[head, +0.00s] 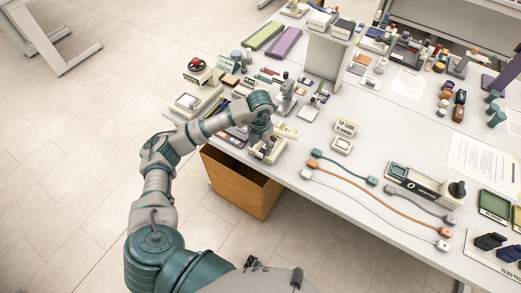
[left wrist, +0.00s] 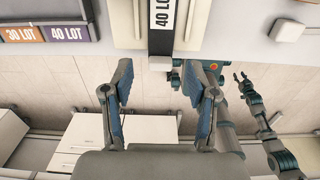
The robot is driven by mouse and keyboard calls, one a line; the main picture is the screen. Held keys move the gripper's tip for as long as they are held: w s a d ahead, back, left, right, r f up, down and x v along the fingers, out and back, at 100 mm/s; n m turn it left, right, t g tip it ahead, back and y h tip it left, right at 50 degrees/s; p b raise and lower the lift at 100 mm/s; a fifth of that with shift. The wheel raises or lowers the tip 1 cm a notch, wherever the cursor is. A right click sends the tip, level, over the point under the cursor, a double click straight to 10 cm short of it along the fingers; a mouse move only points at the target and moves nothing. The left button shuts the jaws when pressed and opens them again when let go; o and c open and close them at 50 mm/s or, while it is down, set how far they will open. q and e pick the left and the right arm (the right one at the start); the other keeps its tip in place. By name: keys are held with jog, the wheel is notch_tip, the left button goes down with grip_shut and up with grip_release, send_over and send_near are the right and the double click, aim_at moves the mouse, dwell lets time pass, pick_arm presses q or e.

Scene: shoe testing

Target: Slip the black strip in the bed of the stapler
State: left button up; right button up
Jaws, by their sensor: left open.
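My left gripper (head: 268,150) is over the table's near edge in the head view. In the left wrist view its two blue-padded fingers (left wrist: 160,88) are spread wide with nothing between them. A black strip-like piece with a white "40 LOT" label (left wrist: 161,18) lies just beyond the fingertips, on a pale base, cut off by the top of the picture. I cannot tell whether it is the task's strip. I cannot make out the stapler for certain; a grey upright device (head: 287,90) stands behind my left gripper. My right gripper (left wrist: 241,82) shows small in the left wrist view.
A brown open box (head: 240,187) stands on the floor under the table edge. Colored cables (head: 345,172) lie to the right of my left gripper. The tabletop (head: 385,130) has free room at center.

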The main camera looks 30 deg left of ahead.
pick_arm(q)
notch_tip(320, 180, up, 9)
jog(key=shift+f, duration=0.15)
jog(key=shift+f, duration=0.1)
dwell(0.5)
